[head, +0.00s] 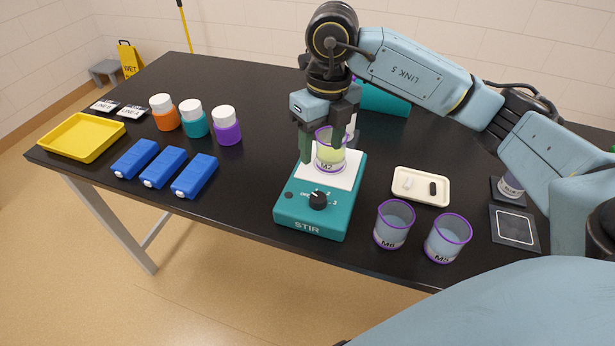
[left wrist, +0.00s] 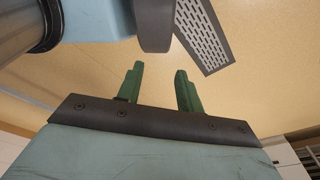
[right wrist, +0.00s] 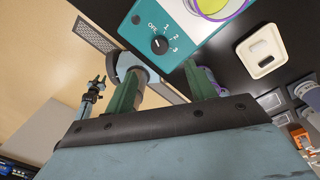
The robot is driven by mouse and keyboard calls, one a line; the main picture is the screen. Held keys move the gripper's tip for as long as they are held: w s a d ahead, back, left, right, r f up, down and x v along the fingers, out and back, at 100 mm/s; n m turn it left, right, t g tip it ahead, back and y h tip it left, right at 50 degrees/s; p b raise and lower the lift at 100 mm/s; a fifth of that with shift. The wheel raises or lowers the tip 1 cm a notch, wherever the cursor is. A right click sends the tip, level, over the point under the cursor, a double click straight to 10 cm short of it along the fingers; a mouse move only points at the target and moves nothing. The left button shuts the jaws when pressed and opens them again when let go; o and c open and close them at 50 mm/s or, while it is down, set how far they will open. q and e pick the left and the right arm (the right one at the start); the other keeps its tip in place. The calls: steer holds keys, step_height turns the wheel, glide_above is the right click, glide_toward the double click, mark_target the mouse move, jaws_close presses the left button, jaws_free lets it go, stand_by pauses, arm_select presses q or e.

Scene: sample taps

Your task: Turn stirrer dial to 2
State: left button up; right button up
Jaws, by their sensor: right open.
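The teal stirrer (head: 285,213) stands near the table's front edge, with a black dial (head: 318,200) on its sloping front. The dial also shows in the right wrist view (right wrist: 160,45), with marks 1, 2 and 3 around it. A beaker marked M2 (head: 331,160) with yellow-green liquid sits on the stirrer's white top. My right gripper (head: 320,160) points down over the stirrer by the beaker, open, with its fingers apart and clear of the dial. My left gripper (left wrist: 160,70) is open and empty over the floor, outside the head view.
Two empty purple-rimmed beakers (head: 393,224) (head: 447,238) stand right of the stirrer, near the front edge. A cream tray (head: 421,198) lies behind them. Blue blocks (head: 163,167), capped bottles (head: 195,122) and a yellow tray (head: 82,137) are at left. The table between blocks and stirrer is clear.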

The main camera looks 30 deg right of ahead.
glide_above(318, 197)
steer(key=f, duration=0.5)
steer(key=shift+s+d, duration=0.1)
steer(key=shift+d, duration=0.25)
step_height(318, 197, down, 4)
steer(key=shift+a+r, duration=0.1)
steer(key=shift+r, duration=0.15)
step_height(318, 197, down, 3)
steer(key=shift+a+f, duration=0.1)
steer(key=shift+f, duration=0.45)
arm_select(q)
steer(key=shift+g, duration=0.4)
steer(key=s, duration=0.3)
steer(key=s+f, duration=0.1)
steer(key=s, duration=0.1)
steer(key=shift+a, duration=0.25)
arm_select(e)
steer(key=c, duration=1)
